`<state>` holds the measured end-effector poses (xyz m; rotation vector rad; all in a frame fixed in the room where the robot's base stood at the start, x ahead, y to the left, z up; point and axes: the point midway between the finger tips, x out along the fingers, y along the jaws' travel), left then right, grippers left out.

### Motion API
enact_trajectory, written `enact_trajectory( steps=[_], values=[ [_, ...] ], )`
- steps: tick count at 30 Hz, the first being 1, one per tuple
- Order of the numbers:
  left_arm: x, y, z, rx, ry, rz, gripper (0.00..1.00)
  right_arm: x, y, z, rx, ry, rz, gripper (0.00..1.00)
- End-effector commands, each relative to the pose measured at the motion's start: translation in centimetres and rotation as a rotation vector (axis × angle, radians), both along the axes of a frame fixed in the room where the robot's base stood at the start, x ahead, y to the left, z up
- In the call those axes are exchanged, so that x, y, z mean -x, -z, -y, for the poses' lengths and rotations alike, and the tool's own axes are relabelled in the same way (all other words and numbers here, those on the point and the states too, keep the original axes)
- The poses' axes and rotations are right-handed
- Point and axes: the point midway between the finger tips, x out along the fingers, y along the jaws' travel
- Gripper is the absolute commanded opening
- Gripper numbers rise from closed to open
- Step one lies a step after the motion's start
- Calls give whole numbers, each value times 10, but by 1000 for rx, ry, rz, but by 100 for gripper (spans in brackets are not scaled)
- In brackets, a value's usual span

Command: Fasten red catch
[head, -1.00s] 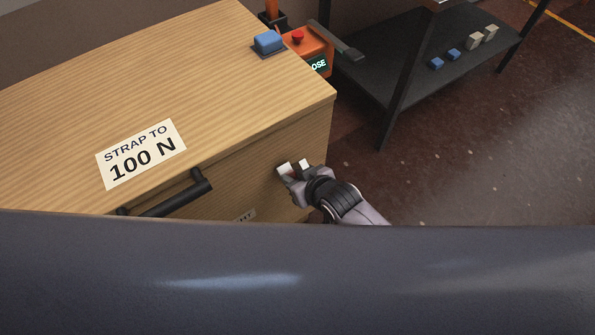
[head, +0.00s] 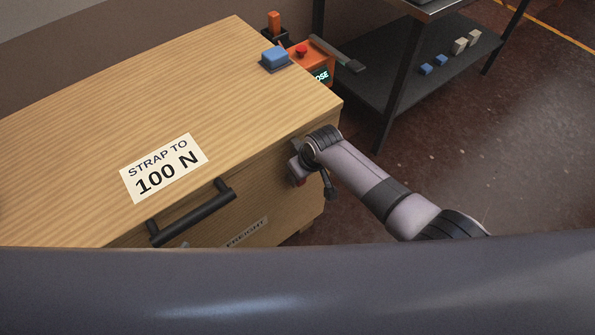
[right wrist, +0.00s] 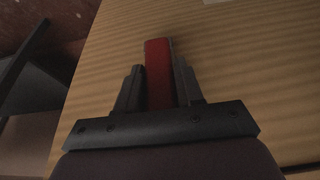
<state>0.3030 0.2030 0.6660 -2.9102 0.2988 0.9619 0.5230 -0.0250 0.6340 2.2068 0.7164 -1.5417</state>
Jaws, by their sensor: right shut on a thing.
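The red catch (right wrist: 159,72) is a narrow upright red piece against the wooden crate front in the right wrist view. My right gripper (right wrist: 160,88) is shut on it, with one dark finger on each side. In the head view my right gripper (head: 297,170) is at the right part of the crate's front face, below the top edge. Only a small bit of red shows there, and the gripper and wrist hide the rest. The wooden crate (head: 240,80) has a label reading "STRAP TO 100 N" on top. My left gripper is not in view.
A black bar handle (head: 195,215) and a "FREIGHT" label (head: 246,233) are on the crate's front. A blue block (head: 274,57) and an orange device (head: 312,62) with a red button are at its far corner. A dark shelf (head: 400,85) stands behind. The floor at right is clear.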

Motion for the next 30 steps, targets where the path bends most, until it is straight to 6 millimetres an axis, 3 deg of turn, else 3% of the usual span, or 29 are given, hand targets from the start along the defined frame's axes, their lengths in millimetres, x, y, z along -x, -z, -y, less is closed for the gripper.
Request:
enact_trajectory(
  steps=[16,17,18,30],
  values=[
    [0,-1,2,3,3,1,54,0,0,1,11,-1,-16,0],
    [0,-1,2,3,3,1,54,0,0,1,11,-1,-16,43],
    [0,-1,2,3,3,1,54,0,0,1,11,-1,-16,56],
    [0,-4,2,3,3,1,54,0,-4,2,9,-1,-13,57]
  ],
)
